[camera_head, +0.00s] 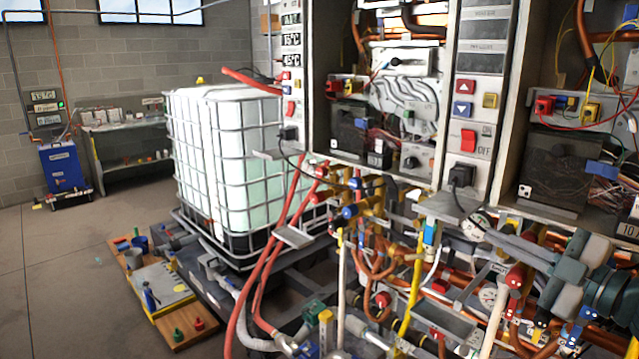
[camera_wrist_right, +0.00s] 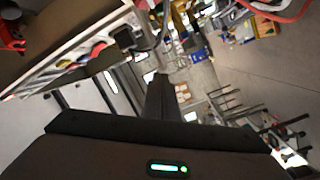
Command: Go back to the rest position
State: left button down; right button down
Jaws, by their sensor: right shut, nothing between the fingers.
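My right gripper (camera_head: 474,225) reaches in from the right edge, in front of the pipes under the heater units. Its fingers are together with nothing seen between them. In the right wrist view the dark closed fingers (camera_wrist_right: 163,92) stick out past the gripper body. A black plug (camera_head: 461,176) with its cord is on the panel just above the fingertips; I cannot tell the exact gap between them. My left gripper is not in view.
Open heater units (camera_head: 375,100) with wiring and red switches (camera_head: 468,140) fill the right side. Copper pipes, valves and red hoses (camera_head: 283,235) crowd below. A caged white tank (camera_head: 225,150) stands at centre left. Bare floor (camera_head: 60,260) lies at left.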

jog(key=s+a+f+m+g+h, duration=0.15)
jog(key=f+m, duration=0.25)
jog(key=f, duration=0.6)
jog(key=s+a+f+m+h, duration=0.3)
jog(key=f, duration=0.8)
jog(key=s+a+f+m+g+h, duration=0.1)
jog(key=s+a+f+m+h, duration=0.2)
jog(key=f, duration=0.7)
jog(key=s+a+f+m+g, duration=0.2)
jog(key=s+f+g, duration=0.3)
jog(key=s+f, duration=0.65)
jog(key=s+a+f+m+g, duration=0.3)
jog(key=s+f+g, duration=0.35)
jog(key=s, duration=0.75)
notch_tip(320, 180, down, 27)
jog(key=t, duration=0.1)
jog(key=s+d+f, duration=0.2)
jog(key=s+f, duration=1.3)
jog(key=f, duration=0.3)
jog(key=shift+s+d+f+n+g, duration=0.15)
jog(key=shift+s+f+n+g, duration=0.15)
jog(key=shift+s+g, duration=0.1)
